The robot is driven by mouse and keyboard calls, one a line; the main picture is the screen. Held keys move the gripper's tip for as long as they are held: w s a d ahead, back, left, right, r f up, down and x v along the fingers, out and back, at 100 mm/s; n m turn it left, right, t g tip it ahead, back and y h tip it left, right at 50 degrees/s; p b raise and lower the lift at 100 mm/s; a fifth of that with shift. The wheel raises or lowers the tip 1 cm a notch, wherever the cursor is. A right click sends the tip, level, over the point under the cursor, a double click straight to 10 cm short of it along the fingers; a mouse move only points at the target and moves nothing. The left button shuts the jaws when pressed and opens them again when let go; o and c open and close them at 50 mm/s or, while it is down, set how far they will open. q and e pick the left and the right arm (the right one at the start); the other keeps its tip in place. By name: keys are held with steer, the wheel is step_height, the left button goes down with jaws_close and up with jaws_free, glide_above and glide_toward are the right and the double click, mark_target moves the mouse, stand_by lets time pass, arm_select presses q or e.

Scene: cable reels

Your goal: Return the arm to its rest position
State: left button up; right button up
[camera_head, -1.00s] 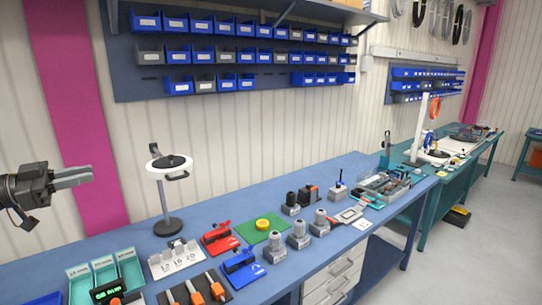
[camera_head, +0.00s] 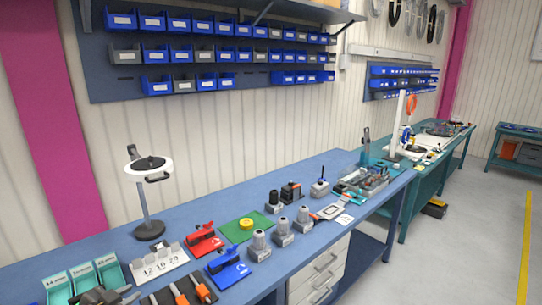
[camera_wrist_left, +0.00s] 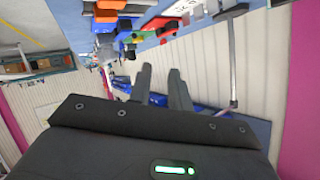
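In the left wrist view my left gripper (camera_wrist_left: 161,72) shows two dark fingers with a narrow gap between them. Background shows through the gap and nothing is held. The fingers are away from the bench and its parts, with the pale wall behind them. In the head view I cannot clearly make out the left gripper. My right gripper is in neither view.
A blue bench (camera_head: 200,262) carries a lamp (camera_head: 148,200), a red clamp (camera_head: 203,242), a blue clamp (camera_head: 227,268), a green mat (camera_head: 232,233) and several grey connectors (camera_head: 281,233). Blue bins (camera_head: 155,56) hang above. A teal bench (camera_head: 452,150) stands at right, with clear floor.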

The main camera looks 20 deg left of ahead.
arm_select(q)
steer(key=s+d+f+n+g, duration=0.1)
steer(key=s+d+f+g, duration=0.1)
steer(key=s+d+f, duration=0.4)
steer(key=s+d+f+n+g, duration=0.1)
steer(key=s+d+f+g, duration=0.2)
steer(key=d+f, duration=0.35)
steer(key=s+d+g+h, duration=0.2)
steer(key=s+d+g, duration=0.3)
steer(key=s+d, duration=0.8)
step_height(320, 180, down, 32)
steer(key=w+d+g+b, duration=0.1)
steer(key=d+b, duration=0.1)
steer(key=b, duration=0.4)
steer(key=s+a+f+b, duration=0.1)
steer(key=s+f+b, duration=0.1)
steer(key=s+f, duration=0.6)
steer(key=s+a+f+g+b, duration=0.1)
steer(key=s+a+f+b, duration=0.1)
steer(key=s+f, duration=0.6)
step_height(320, 180, down, 5)
steer(key=shift+s+f+m+y+b, duration=0.2)
steer(key=shift+m+y+b, duration=0.1)
steer(key=shift+y+b, duration=0.1)
